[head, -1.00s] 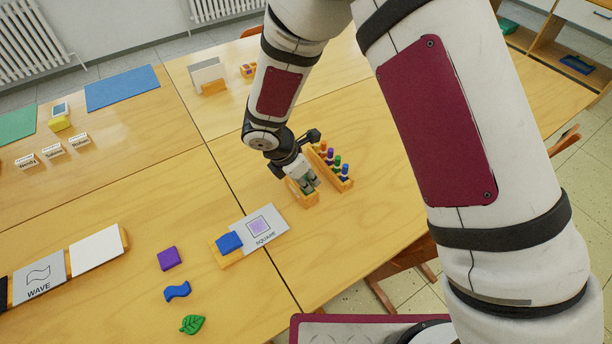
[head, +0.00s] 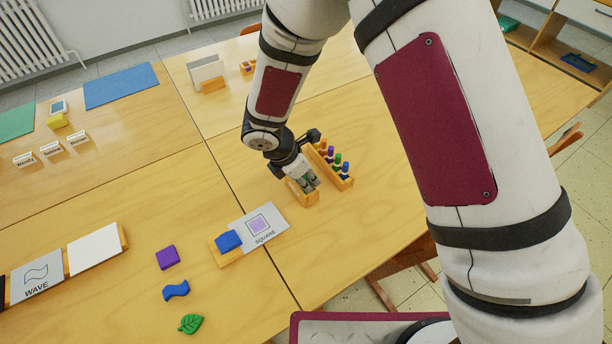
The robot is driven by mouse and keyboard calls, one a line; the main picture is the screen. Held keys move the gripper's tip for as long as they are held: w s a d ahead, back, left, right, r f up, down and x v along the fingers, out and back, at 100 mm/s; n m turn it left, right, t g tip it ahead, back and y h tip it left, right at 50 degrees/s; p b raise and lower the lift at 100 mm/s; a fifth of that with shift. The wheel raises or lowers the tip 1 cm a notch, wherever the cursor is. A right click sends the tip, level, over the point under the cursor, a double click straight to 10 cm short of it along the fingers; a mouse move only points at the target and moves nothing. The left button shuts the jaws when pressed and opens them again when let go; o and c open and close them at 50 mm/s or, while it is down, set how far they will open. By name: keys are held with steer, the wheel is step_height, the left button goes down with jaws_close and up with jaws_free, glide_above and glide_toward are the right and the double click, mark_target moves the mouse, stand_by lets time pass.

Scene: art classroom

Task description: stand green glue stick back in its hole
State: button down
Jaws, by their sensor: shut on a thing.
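My gripper (head: 308,184) points down at a small wooden block (head: 302,198) on the far right table. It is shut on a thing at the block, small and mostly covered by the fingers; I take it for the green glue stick. I cannot tell whether it stands in a hole or above one. The block's top and holes are largely hidden by the gripper.
Right beside my gripper is a wooden rack (head: 347,184) with a row of orange, purple, green and blue-topped pieces. A SQUARE card (head: 262,226) with a blue block (head: 228,240) lies nearer. The table to the right is clear.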

stand_by(0.3)
steer(key=c, duration=1.3)
jaws_free()
steer(key=shift+c, duration=0.2)
steer(key=shift+o, duration=1.2)
steer(key=shift+r+p, duration=1.45)
steer(key=shift+r, duration=1.5)
